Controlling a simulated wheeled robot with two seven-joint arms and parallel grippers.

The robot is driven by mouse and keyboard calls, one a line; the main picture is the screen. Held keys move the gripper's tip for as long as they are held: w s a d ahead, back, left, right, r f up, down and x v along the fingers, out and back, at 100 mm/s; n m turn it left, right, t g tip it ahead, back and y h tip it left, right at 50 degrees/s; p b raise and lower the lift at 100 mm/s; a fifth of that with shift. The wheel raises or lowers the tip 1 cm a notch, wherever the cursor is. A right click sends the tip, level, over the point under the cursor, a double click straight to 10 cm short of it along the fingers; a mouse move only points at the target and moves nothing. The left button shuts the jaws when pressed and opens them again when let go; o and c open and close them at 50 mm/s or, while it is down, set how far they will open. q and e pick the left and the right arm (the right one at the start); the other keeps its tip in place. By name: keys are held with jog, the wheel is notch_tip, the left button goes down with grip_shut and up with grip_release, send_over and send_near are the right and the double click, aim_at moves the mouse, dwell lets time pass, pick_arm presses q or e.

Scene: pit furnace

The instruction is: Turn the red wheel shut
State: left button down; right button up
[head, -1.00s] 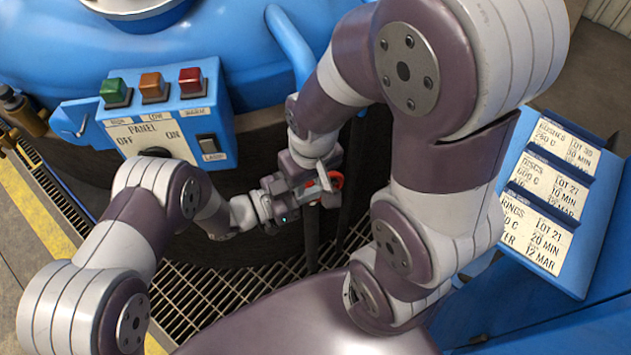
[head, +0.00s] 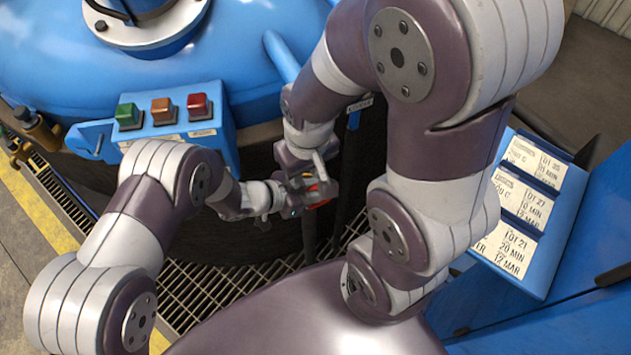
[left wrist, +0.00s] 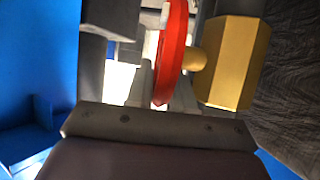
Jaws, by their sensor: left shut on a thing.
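The red wheel (head: 312,184) shows only in small red patches between my two grippers in the head view. In the left wrist view the red wheel (left wrist: 170,58) is seen nearly edge-on, on a short stem beside a brass valve body (left wrist: 232,62). My left gripper (head: 297,195) reaches in from the left and is shut on the red wheel's rim. My right gripper (head: 320,172) comes down from above, close against the wheel and my left gripper. Its fingers overlap the wheel, and their opening is hidden.
A blue panel box (head: 226,140) with green, orange and red buttons stands behind my left arm. The blue furnace lid (head: 235,60) fills the back. A blue rack (head: 548,265) with paper cards is at right. A floor grating (head: 205,290) lies below.

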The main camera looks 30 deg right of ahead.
pick_arm(q)
jog(key=shift+d+y+p, duration=0.2)
jog(key=shift+y+p, duration=0.5)
jog(key=c, duration=1.1)
grip_release()
jog(key=v, duration=1.2)
jog(key=shift+a+r+p, duration=0.25)
jog(key=shift+p, duration=0.15)
